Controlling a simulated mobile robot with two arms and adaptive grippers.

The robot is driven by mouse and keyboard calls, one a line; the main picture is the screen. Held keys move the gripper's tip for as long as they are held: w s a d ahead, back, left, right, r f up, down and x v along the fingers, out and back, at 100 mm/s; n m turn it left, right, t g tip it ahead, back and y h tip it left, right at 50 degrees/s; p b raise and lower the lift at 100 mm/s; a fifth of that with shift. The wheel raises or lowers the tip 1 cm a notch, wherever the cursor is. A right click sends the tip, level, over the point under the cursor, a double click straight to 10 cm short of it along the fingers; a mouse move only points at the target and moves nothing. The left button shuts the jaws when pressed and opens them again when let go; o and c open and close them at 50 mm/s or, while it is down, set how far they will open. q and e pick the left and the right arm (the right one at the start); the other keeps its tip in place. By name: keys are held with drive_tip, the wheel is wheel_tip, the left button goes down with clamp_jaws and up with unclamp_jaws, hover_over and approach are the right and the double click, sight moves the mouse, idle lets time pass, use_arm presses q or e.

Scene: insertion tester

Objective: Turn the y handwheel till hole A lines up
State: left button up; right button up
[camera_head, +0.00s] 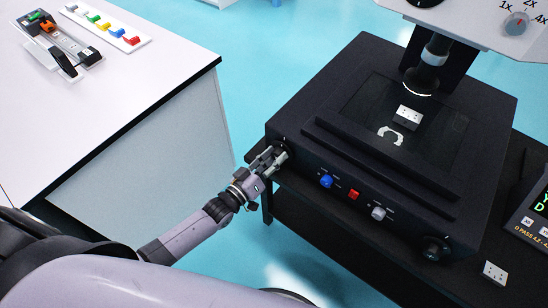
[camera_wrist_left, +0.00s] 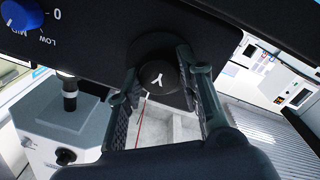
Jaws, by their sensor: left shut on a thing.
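The y handwheel (camera_wrist_left: 157,78) is a round black knob with a white Y on its face, in the middle of the left wrist view. The Y looks turned on its side. My left gripper (camera_wrist_left: 156,88) has one finger on each side of the knob and is shut on it. In the head view my left gripper (camera_head: 270,158) is at the front left corner of the black machine (camera_head: 375,190) and mostly hides the handwheel. A small white block with dark holes (camera_head: 410,115) lies on the machine's dark stage; its hole labels are too small to read. My right gripper is not in view.
The machine's front has a blue knob (camera_head: 326,181), a red switch (camera_head: 354,195), a grey knob (camera_head: 378,213) and a black knob (camera_head: 435,248). A lens column (camera_head: 432,62) hangs over the stage, near a white C-shaped piece (camera_head: 390,136). Another white block (camera_head: 495,272) lies at right.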

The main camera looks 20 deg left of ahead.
use_arm(q)
drive_tip(key=shift+m, duration=0.3)
drive_tip(key=shift+c, duration=0.3)
drive_tip(key=m+p, duration=0.1)
drive_tip(key=m, duration=0.3)
drive_tip(key=shift+r+m, duration=0.1)
drive_tip(key=shift+m, duration=0.3)
drive_tip(key=m+p, duration=0.1)
drive_tip(key=m, duration=0.4)
drive_tip(key=o, duration=1.2)
drive_tip(key=shift+c, duration=0.2)
drive_tip(key=shift+s, duration=0.1)
drive_tip(key=v, duration=1.2)
drive_tip(key=shift+d+r, duration=0.2)
drive_tip(key=shift+r, duration=0.05)
